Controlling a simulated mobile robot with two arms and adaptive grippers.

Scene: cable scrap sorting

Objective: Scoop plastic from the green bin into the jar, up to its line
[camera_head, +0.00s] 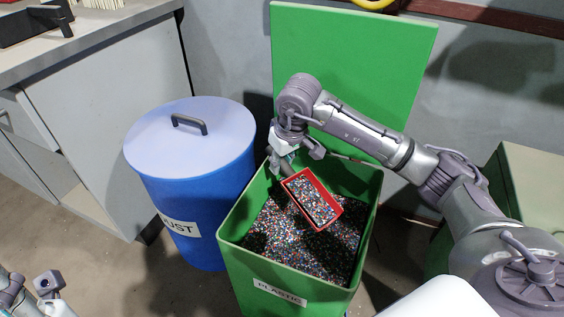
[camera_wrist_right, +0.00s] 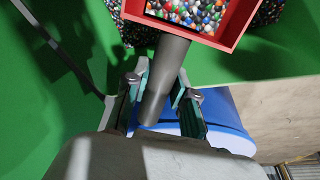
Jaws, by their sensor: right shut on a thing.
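The green bin (camera_head: 234,262), labelled PLASTIC, stands open and holds many mixed-colour plastic granules (camera_head: 280,240). My right gripper (camera_head: 282,155) is shut on the dark handle (camera_wrist_right: 163,75) of a red scoop (camera_head: 335,212). The scoop is over the bin, tilted in the head view, and full of granules. In the right wrist view the scoop's red tray (camera_wrist_right: 232,42) is at the top, with granules inside. My left gripper (camera_head: 50,290) is at the bottom left corner, partly cut off, and its fingers are unclear. No jar is clearly visible.
The green lid (camera_head: 350,60) stands upright behind the bin. A blue bin (camera_head: 195,190) with a closed lid and a DUST label stands to its left. A grey workbench (camera_head: 100,50) is at the upper left, with a black tray (camera_head: 25,25) and a granule-filled container (camera_head: 100,3).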

